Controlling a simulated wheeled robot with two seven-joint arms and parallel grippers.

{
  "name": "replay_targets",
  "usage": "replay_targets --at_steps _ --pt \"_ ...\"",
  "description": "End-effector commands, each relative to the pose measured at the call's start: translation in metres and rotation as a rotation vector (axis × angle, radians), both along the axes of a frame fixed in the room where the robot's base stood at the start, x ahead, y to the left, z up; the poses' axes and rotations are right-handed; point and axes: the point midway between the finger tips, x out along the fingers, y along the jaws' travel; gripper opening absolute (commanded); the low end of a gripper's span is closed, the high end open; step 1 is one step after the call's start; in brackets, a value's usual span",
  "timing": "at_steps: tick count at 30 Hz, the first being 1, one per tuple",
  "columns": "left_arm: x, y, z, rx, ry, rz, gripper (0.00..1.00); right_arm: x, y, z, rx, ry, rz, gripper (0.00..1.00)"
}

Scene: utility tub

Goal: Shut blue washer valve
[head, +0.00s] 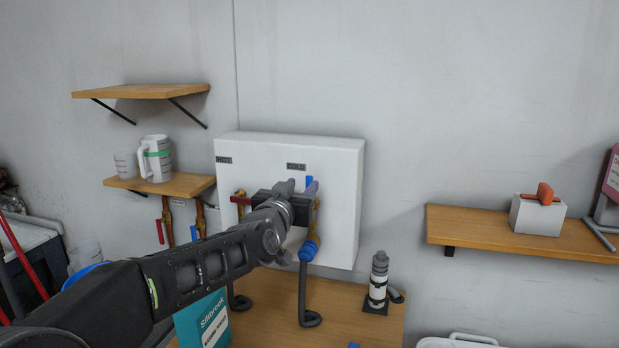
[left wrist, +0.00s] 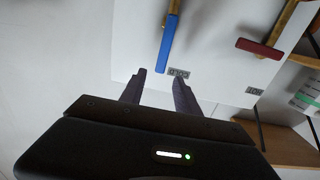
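The blue valve lever (head: 309,182) is on the white wall box (head: 345,215) below the COLD label (head: 296,166). It is partly hidden behind my left gripper (head: 298,186) in the head view. In the left wrist view the blue lever (left wrist: 168,43) shows whole, lined up with its brass pipe, its free end just ahead of the gap between my left fingertips (left wrist: 158,82). The fingers are apart with nothing between them. Whether one touches the lever I cannot tell. My right gripper is out of view.
A red lever (head: 240,200) sits left of my gripper, crosswise, near the HOT label (head: 224,160). Shelves with a measuring jug (head: 156,160) are at left. A wooden shelf (head: 480,230) is at right. A teal box (head: 203,322) and a dark-and-white bottle (head: 379,280) stand below.

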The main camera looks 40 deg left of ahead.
Motion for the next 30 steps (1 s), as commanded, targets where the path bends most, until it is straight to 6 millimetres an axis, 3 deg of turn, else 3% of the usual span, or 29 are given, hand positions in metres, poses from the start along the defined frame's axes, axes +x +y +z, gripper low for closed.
replay_targets --at_steps 12,23,30 --pt "0.056 0.019 0.001 0.002 0.002 0.000 0.38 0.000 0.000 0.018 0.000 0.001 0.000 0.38" --pt "0.061 0.021 0.000 0.001 0.000 0.000 0.38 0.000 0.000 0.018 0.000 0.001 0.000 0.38" --pt "0.061 0.021 0.000 0.001 0.000 0.000 0.19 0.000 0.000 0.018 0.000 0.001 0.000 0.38"
